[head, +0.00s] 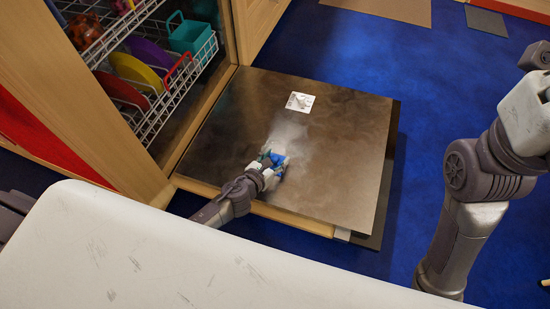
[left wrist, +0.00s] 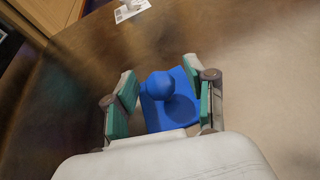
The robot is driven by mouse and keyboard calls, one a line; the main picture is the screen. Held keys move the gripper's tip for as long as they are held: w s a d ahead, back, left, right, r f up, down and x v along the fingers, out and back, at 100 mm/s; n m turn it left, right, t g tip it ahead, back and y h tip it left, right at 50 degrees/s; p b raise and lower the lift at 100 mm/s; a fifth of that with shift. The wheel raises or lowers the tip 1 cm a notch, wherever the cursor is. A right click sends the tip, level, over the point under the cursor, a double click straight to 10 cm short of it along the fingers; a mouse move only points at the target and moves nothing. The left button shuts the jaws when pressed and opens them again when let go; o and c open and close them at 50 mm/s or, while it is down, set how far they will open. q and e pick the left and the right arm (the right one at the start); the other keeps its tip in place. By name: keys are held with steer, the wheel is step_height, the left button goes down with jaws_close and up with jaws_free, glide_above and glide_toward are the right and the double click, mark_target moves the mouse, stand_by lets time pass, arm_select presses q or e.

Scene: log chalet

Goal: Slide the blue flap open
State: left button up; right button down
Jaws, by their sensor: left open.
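The blue flap (left wrist: 153,115) is a small square plate with a round blue knob (left wrist: 160,85) on it. It lies on the metallic inner face of a folded-down door (head: 345,140). My left gripper (head: 272,160) is open over the flap. In the left wrist view its teal-padded fingers (left wrist: 160,75) stand on either side of the knob, with gaps between pads and knob. In the head view the blue flap (head: 279,159) is partly hidden by the gripper. My right arm shows at the right, but its gripper is out of view.
A white square fitting (head: 300,101) sits on the door beyond the flap. Wire racks (head: 180,93) with colourful dishes stand inside the open appliance at the left. Blue floor (head: 440,75) lies right of the door.

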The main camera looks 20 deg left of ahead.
mark_target(282, 147)
arm_select(q)
jaws_close()
steer(key=w, duration=0.6)
steer(key=shift+w+d, duration=0.1)
steer(key=shift+w, duration=0.3)
jaws_free()
